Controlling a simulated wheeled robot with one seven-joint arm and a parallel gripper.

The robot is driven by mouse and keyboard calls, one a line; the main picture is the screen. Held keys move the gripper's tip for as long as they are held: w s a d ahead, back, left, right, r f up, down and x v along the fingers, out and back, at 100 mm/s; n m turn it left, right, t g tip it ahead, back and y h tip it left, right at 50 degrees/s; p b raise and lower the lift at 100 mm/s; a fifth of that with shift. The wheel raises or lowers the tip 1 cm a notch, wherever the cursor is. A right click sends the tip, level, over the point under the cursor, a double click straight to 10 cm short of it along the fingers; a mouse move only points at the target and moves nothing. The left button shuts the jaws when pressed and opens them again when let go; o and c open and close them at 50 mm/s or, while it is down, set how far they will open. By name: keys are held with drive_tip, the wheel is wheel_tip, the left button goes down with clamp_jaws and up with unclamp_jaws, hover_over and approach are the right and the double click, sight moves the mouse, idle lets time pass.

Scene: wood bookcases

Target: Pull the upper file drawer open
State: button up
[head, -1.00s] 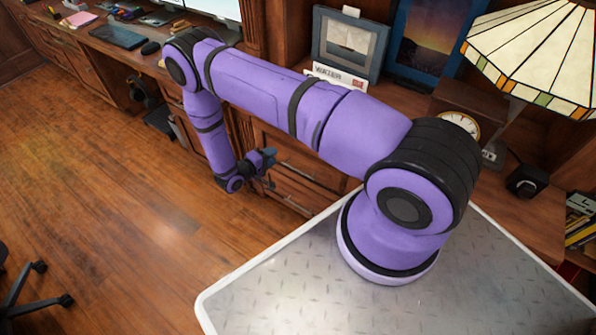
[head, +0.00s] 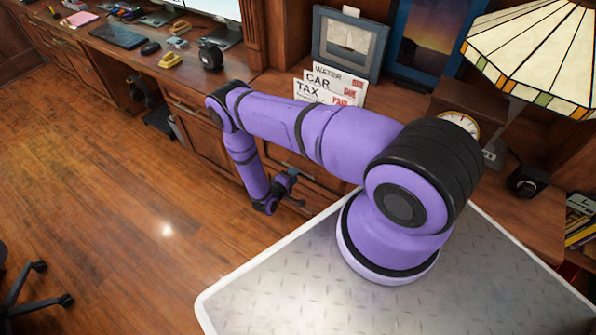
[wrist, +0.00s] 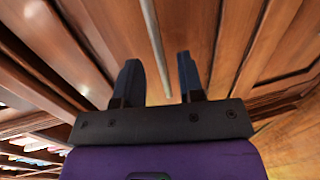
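The upper file drawer (head: 322,178) is in the wood cabinet below the desk, right of my gripper in the head view, and looks closed. Part of its front is hidden by my arm. My gripper (head: 292,178) is close to the drawer fronts. In the wrist view my gripper (wrist: 158,62) has its two dark fingers spread wide, with nothing held between them. A pale metal bar handle (wrist: 152,40) runs lengthwise in line with the gap between the fingers, in front of wood panels. I cannot tell how far the fingertips are from it.
The desk top above holds bill envelopes (head: 328,88), a framed picture (head: 348,42), a clock (head: 459,122) and a stained-glass lamp (head: 540,50). An office chair base (head: 38,285) is at the lower left. The wood floor (head: 130,210) left of the cabinet is clear.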

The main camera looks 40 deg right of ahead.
drive_tip(key=shift+x, duration=1.85)
drive_tip(key=shift+c, duration=0.5)
clamp_jaws()
